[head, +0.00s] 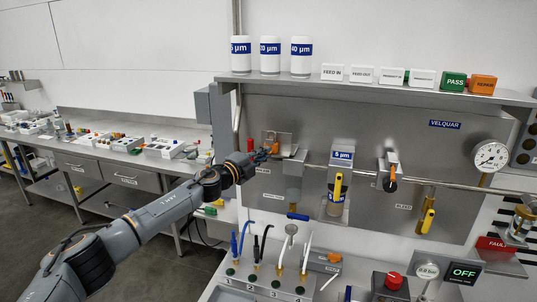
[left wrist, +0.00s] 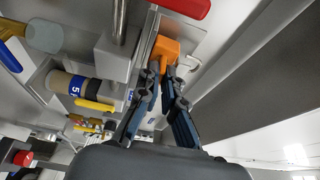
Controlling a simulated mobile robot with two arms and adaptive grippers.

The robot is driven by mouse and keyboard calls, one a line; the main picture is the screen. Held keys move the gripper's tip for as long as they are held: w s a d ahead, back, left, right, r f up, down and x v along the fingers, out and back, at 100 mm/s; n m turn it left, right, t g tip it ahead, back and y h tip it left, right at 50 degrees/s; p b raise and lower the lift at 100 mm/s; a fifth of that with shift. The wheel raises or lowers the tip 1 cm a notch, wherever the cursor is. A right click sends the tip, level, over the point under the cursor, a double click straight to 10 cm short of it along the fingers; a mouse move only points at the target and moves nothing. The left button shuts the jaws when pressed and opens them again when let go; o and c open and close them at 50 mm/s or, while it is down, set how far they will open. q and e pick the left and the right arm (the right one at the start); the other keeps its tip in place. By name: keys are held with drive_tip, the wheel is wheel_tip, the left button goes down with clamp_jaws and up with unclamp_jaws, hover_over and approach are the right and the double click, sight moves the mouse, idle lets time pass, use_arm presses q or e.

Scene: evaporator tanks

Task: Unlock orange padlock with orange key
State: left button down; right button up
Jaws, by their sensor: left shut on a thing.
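In the left wrist view an orange padlock (left wrist: 166,46) shows as a blocky body just past my fingertips, with a curved metal loop beside it. My left gripper (left wrist: 161,76) is shut on a small orange piece that looks like the orange key, mostly hidden between the fingers. The key tip and keyhole cannot be made out, so I cannot tell whether the key is in the lock. In the head view my left gripper (head: 264,154) is at the metal bracket (head: 284,142) on the panel's left side. My right gripper is not in view.
A shelf (head: 380,90) with cylinders and labelled blocks is above. Colored probes stand in a holder (head: 260,277) below.

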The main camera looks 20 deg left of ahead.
use_arm(q)
drive_tip(key=n+t+b, duration=0.1)
drive_tip(key=n+b, duration=0.2)
drive_tip(key=f+n+t+b, duration=0.1)
drive_tip(key=n+b, duration=0.2)
drive_tip(key=n, duration=0.1)
drive_tip(key=shift+d+f+b, duration=0.1)
drive_tip(key=shift+d+b, duration=0.1)
drive_tip(key=shift+b, duration=0.1)
drive_tip(key=n+t+y+b, duration=0.1)
drive_tip(key=n+b, duration=0.1)
drive_tip(key=n, duration=0.1)
drive_tip(key=n+t+y+b, duration=0.1)
drive_tip(key=n+b, duration=0.1)
drive_tip(key=n, duration=0.1)
drive_tip(key=n+y+b, duration=0.1)
drive_tip(key=n+b, duration=0.1)
drive_tip(key=shift+d+r+n+t, duration=0.15)
drive_tip(key=shift+r+n+t, duration=0.05)
drive_tip(key=shift+n+t, duration=0.2)
drive_tip(key=c, duration=1.4)
unclamp_jaws()
